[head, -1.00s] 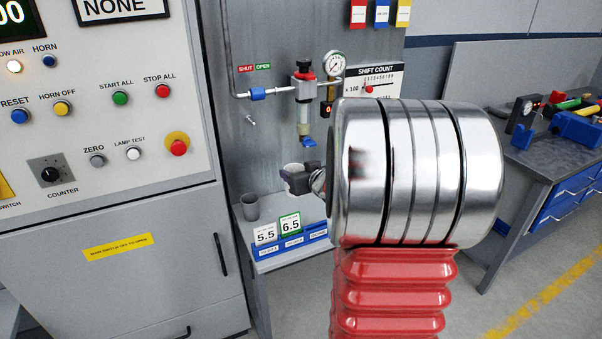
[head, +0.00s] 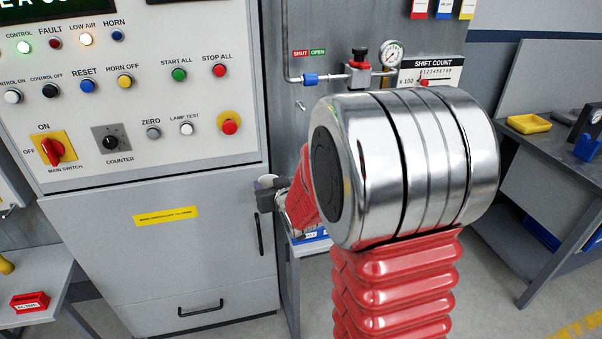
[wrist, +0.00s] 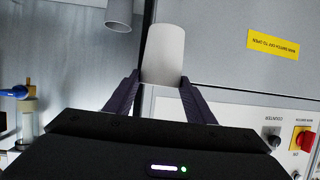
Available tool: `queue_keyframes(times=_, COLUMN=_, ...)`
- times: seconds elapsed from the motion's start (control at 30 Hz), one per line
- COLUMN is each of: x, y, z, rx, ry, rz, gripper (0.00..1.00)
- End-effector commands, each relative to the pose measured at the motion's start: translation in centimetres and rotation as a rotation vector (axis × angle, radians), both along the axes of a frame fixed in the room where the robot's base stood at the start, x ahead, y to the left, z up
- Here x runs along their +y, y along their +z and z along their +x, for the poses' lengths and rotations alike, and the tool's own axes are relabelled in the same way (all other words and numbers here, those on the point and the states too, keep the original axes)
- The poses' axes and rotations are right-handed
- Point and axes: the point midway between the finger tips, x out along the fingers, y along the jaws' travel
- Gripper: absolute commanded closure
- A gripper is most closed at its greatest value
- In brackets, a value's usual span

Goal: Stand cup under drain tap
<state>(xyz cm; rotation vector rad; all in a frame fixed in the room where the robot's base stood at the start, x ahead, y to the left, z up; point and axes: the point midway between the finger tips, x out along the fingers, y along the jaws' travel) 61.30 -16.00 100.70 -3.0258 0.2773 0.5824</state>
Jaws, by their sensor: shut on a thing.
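My gripper (wrist: 160,92) is shut on a pale grey cup (wrist: 162,55), which sits between its two dark fingers in the wrist view. In the head view the held cup (head: 266,181) is small, in front of the cabinet's right edge. The drain tap (wrist: 18,92), with a blue lever, shows at the left edge of the inverted wrist view beside a clear bowl (wrist: 27,118). The held cup is well to one side of the tap. In the head view my arm hides the tap.
The control cabinet (head: 150,250) with buttons and switches stands left of my gripper. A small shelf (head: 309,247) is partly hidden by my arm. A workbench (head: 560,150) stands right.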

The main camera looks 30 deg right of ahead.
Motion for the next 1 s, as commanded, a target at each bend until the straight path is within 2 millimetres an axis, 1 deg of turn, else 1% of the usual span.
queue_keyframes(times=0.03, x=2.0, y=-0.5, z=0.3, rx=0.003, ry=0.022, rz=0.0, gripper=0.82)
queue_keyframes(times=0.17, x=6.4, y=-1.4, z=0.6, rx=0.009, ry=0.067, rz=-0.004, gripper=0.82)
queue_keyframes(times=0.2, x=7.7, y=-1.6, z=0.7, rx=0.009, ry=0.081, rz=-0.004, gripper=0.82)
queue_keyframes(times=0.3, x=11.0, y=-2.2, z=0.7, rx=0.012, ry=0.121, rz=-0.007, gripper=0.82)
queue_keyframes(times=0.43, x=14.1, y=-2.7, z=0.6, rx=0.013, ry=0.162, rz=-0.01, gripper=0.82)
queue_keyframes(times=0.5, x=15.1, y=-2.9, z=0.6, rx=0.013, ry=0.175, rz=-0.01, gripper=0.82)
queue_keyframes(times=0.6, x=15.8, y=-2.9, z=0.6, rx=0.013, ry=0.184, rz=-0.012, gripper=0.82)
queue_keyframes(times=1.0, x=15.8, y=-2.9, z=0.6, rx=0.012, ry=0.185, rz=-0.012, gripper=0.82)
